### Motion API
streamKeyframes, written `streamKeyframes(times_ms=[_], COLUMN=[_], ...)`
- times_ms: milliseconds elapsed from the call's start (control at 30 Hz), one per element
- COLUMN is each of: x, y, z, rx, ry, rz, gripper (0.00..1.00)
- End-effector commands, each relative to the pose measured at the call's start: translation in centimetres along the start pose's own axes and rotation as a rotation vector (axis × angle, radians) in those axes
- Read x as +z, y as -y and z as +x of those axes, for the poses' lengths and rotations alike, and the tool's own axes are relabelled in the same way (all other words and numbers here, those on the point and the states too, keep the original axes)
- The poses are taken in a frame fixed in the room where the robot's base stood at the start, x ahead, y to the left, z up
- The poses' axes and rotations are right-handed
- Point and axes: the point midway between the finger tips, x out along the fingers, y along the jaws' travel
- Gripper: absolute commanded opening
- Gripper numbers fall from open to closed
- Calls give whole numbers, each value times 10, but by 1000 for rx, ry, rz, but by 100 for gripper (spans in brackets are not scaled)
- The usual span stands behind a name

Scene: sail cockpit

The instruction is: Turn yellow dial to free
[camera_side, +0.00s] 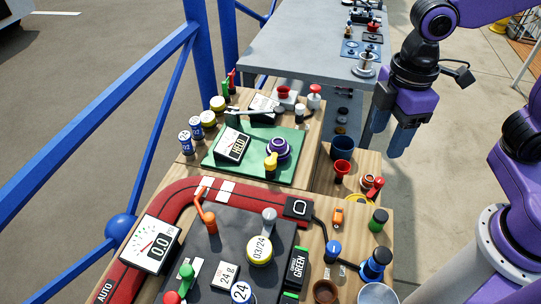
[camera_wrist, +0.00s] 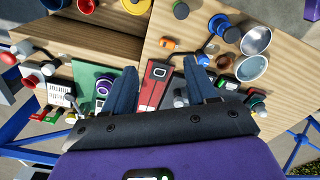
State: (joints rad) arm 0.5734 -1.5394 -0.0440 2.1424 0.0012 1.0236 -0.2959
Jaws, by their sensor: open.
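A green panel (camera_side: 222,166) on the wooden console carries a tilted display (camera_side: 233,147) reading HELD. A small yellow knob (camera_side: 271,161) stands upright on its right part, next to a round purple knob (camera_side: 278,148). A yellow-topped round dial marked 03/24 (camera_side: 259,250) sits on the nearer dark panel. My gripper (camera_side: 389,138) is open and empty, right of the green panel and above the console's right side.
A red strip with a gauge reading 0.0 (camera_side: 151,245) runs along the near console. Blue rails (camera_side: 85,125) border the left. Several knobs and a metal bowl (camera_side: 378,293) crowd the near right.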

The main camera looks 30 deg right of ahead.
Motion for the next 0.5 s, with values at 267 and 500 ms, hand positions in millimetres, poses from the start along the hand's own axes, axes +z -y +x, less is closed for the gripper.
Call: streamKeyframes(times_ms=[267,500], x=[-88,-149], y=[-57,-105], z=[-8,-6], rx=[-2,-5], ry=[10,16], rz=[-130,-237], gripper=[57,57])
